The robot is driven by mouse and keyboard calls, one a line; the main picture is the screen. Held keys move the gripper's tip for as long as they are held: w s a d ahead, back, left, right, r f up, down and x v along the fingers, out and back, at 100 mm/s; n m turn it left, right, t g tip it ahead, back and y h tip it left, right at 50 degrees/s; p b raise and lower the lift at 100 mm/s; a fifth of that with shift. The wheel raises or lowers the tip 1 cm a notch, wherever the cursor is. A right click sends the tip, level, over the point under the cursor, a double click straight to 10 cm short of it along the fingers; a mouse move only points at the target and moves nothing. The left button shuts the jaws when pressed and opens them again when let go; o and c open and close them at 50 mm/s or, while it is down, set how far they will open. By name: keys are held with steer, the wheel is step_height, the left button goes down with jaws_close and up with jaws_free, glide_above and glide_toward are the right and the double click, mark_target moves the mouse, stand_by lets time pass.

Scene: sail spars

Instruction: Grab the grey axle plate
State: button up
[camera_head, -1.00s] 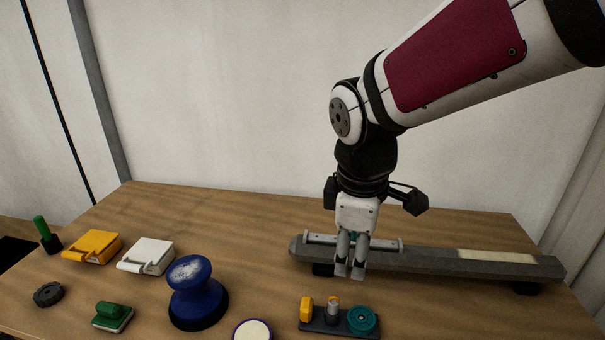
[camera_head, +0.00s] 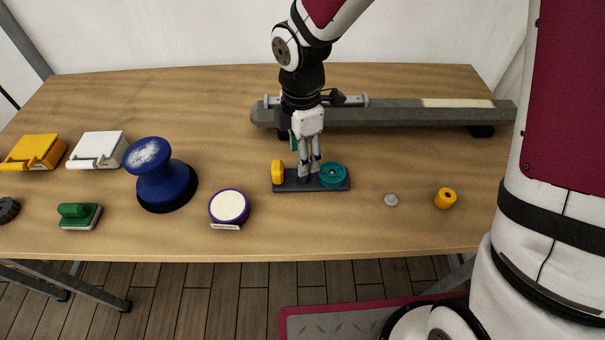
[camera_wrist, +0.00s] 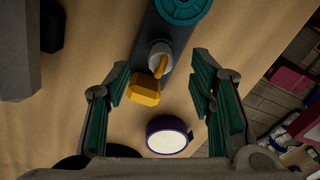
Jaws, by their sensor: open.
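A dark grey plate (camera_head: 300,186) lies on the table, carrying a yellow piece (camera_head: 278,172), a grey upright piece and a teal wheel (camera_head: 333,174). I cannot tell whether "axle plate" means this base or the grey piece on it. My gripper (camera_head: 310,169) is open and points down above the middle of the plate, hiding most of the grey piece in the head view. In the wrist view, the grey round piece (camera_wrist: 159,52) and the yellow piece (camera_wrist: 146,92) show between and beyond the open fingers (camera_wrist: 160,87). The fingers look empty.
A long grey beam (camera_head: 390,112) lies behind the plate. A purple-rimmed round tin (camera_head: 229,206) and a blue knobbed object (camera_head: 160,178) stand to the left. A small grey disc (camera_head: 391,200) and a yellow cylinder (camera_head: 445,198) lie to the right on mostly clear table.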

mark_target(283, 180)
steer(key=shift+d+f, duration=0.1)
steer(key=shift+f, duration=3)
jaws_close()
